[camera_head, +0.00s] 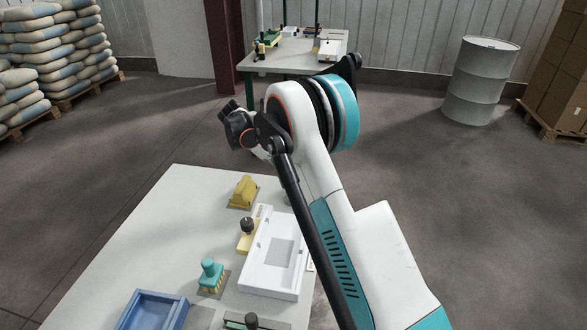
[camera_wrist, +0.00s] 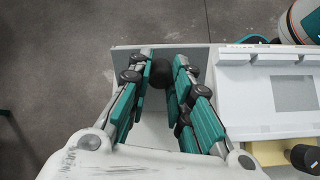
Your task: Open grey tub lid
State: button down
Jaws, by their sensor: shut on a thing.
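In the wrist view, my gripper (camera_wrist: 162,78) has its teal-and-grey fingers on either side of a round black knob (camera_wrist: 159,73), shut on it. In the head view my arm hides my fingertips and the tub.
A white tray (camera_head: 250,278) lies close to the tub, also at right in the wrist view (camera_wrist: 244,105). A yellow piece with a black knob (camera_head: 247,240), a yellow block (camera_head: 243,192), a teal-handled tool (camera_head: 210,273) and a blue tray (camera_head: 150,312) share the table. The left tabletop (camera_head: 150,225) is clear.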

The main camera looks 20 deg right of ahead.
jog(key=c, duration=1.4)
grip_release()
jog(key=shift+w, duration=0.1)
notch_tip(320, 180, up, 10)
